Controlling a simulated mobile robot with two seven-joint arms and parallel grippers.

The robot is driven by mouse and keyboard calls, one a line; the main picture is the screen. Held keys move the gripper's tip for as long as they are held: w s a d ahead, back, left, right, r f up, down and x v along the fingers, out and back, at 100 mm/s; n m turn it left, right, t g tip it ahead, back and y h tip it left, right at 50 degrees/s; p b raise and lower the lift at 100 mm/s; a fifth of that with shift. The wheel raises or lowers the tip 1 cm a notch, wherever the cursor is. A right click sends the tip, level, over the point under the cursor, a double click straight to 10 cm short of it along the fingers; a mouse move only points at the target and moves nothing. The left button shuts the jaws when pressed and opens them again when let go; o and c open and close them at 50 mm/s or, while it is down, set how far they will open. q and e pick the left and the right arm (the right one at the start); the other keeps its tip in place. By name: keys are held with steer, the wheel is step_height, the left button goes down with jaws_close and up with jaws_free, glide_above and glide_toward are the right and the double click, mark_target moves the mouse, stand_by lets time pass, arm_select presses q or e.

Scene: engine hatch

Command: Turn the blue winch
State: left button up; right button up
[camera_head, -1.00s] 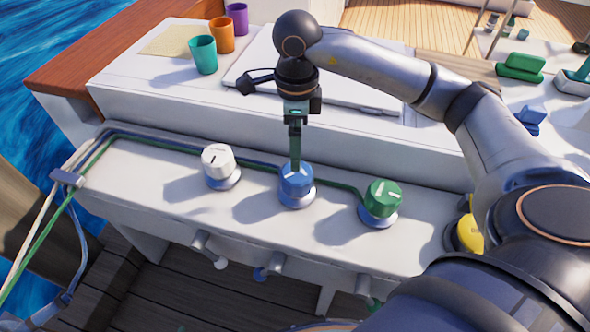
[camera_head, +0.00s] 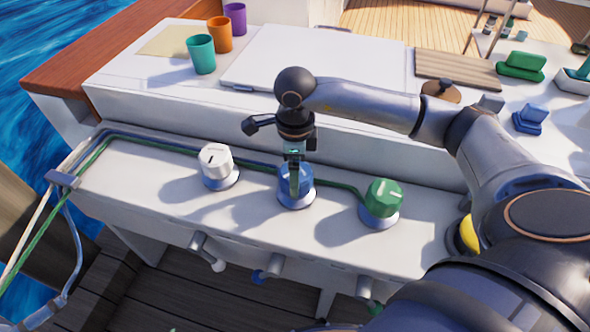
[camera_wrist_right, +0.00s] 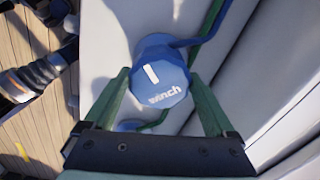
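The blue winch (camera_head: 306,182) is a knob with a white mark on top, standing upright on the white ledge between the white and green winches. It also shows in the right wrist view (camera_wrist_right: 160,72), with its white mark and the word "winch". My right gripper (camera_head: 295,190) points down over it and partly hides it in the head view. In the right wrist view the open green fingers (camera_wrist_right: 160,80) are on either side of the knob, close to its sides. I cannot tell whether they touch it. My left gripper is not in view.
The white winch (camera_head: 216,161) stands to the left and the green winch (camera_head: 382,198) to the right. Ropes (camera_head: 130,135) run along the ledge. Cups (camera_head: 202,54) and a white hatch lid (camera_head: 330,62) are on the raised deck behind. Handles (camera_head: 275,266) stick out below.

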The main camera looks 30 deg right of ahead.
steer(key=c, duration=0.9)
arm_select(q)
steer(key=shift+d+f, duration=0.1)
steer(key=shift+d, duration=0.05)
arm_select(e)
steer(key=shift+o, duration=0.2)
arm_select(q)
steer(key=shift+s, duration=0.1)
arm_select(e)
steer(key=shift+m, duration=1)
steer(key=m, duration=0.3)
steer(key=shift+r, duration=0.1)
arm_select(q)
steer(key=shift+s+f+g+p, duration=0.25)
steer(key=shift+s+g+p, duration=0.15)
arm_select(e)
steer(key=shift+w+m, duration=0.1)
steer(key=shift+m, duration=1.5)
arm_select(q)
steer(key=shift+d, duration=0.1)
